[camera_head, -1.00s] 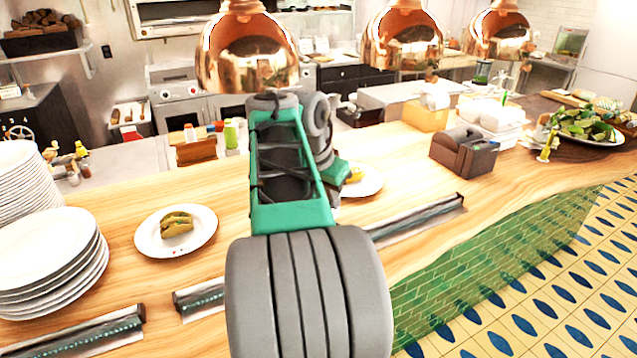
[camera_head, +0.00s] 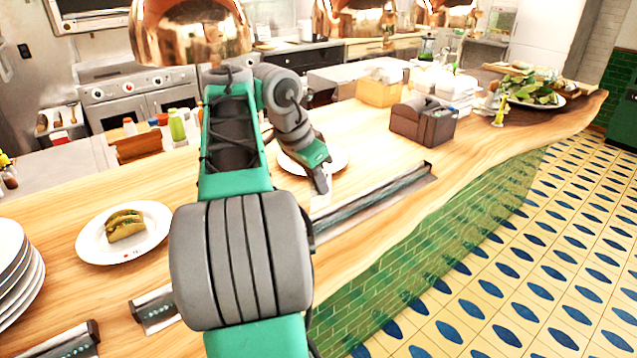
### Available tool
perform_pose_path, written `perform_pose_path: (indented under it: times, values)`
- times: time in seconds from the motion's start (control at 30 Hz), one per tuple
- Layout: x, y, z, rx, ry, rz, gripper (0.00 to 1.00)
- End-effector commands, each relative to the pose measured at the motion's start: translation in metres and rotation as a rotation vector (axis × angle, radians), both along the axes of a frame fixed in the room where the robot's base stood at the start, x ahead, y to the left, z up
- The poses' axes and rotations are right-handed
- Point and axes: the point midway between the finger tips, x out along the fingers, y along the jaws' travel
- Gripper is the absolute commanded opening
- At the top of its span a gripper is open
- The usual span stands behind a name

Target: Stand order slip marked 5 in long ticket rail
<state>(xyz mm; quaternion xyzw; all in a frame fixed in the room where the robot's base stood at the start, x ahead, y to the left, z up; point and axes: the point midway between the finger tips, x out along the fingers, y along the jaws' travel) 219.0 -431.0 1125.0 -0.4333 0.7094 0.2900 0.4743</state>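The long ticket rail (camera_head: 385,199) is a dark metal strip lying slantwise on the wooden counter, right of my arm. Its left end is hidden behind my arm. My gripper (camera_head: 321,186) points down over the counter just behind the rail's left part, in front of a white plate. A small pale slip-like piece (camera_head: 319,202) shows at the fingertips. It is too small to read a number, and I cannot tell whether the fingers grip it or it lies behind them.
Shorter rails (camera_head: 153,309) lie at the front left. A taco plate (camera_head: 90,240) and a plate stack (camera_head: 18,285) stand left. Another white plate (camera_head: 338,160) is behind my gripper. A dark caddy (camera_head: 423,124) stands right of it. Copper lamps (camera_head: 190,30) hang above.

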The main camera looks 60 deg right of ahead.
Motion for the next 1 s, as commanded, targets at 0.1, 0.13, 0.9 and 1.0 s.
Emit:
perform_pose_path:
  times: [0.1, 0.13, 0.9, 1.0]
  values:
    - [0.0007, 0.0002, -0.0041, 0.0, 0.0, 0.001, 0.0]
    - [0.0007, 0.0002, -0.0037, 0.0, 0.0, 0.001, 0.0]
    - [0.0031, 0.0044, -0.0051, 0.0, -0.001, 0.003, 0.0]
    - [0.003, 0.0044, -0.0051, 0.0, 0.0, 0.002, 0.0]
